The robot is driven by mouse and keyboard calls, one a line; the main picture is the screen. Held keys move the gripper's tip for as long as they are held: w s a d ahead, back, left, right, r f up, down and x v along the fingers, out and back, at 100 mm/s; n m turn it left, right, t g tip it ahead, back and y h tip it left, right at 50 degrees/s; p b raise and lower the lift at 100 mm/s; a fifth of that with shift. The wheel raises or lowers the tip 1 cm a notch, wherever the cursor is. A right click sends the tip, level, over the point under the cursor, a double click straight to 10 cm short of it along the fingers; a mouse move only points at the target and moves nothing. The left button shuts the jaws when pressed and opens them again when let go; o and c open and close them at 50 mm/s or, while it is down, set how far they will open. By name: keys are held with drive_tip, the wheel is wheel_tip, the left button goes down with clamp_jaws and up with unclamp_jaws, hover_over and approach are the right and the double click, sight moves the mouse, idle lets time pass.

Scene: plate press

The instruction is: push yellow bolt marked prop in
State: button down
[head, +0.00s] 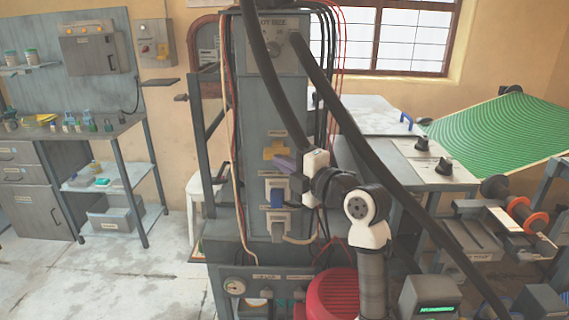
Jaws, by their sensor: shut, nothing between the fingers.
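The yellow bolt (274,150) is a cross-shaped yellow piece on the front of the grey press column (262,95). A small label sits above it, too small to read. My gripper (279,161) is shut and empty, its fingers pointing left. Its fingertips overlap the lower right part of the yellow bolt in the picture. I cannot tell whether they touch it, or how far in the bolt sits.
Below the bolt are a blue part (277,197) and a grey plug (278,228) on pale plates. Dark thick hoses cross in front of the column. A red motor (333,294) stands low at the front. The floor at left (150,270) is clear.

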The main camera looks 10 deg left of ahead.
sight(278, 142)
drive_tip(key=w+b, duration=0.2)
drive_tip(key=w, duration=0.1)
drive_tip(key=shift+a+r, duration=0.15)
drive_tip(key=shift+r, duration=0.05)
drive_tip(key=shift+s, duration=0.1)
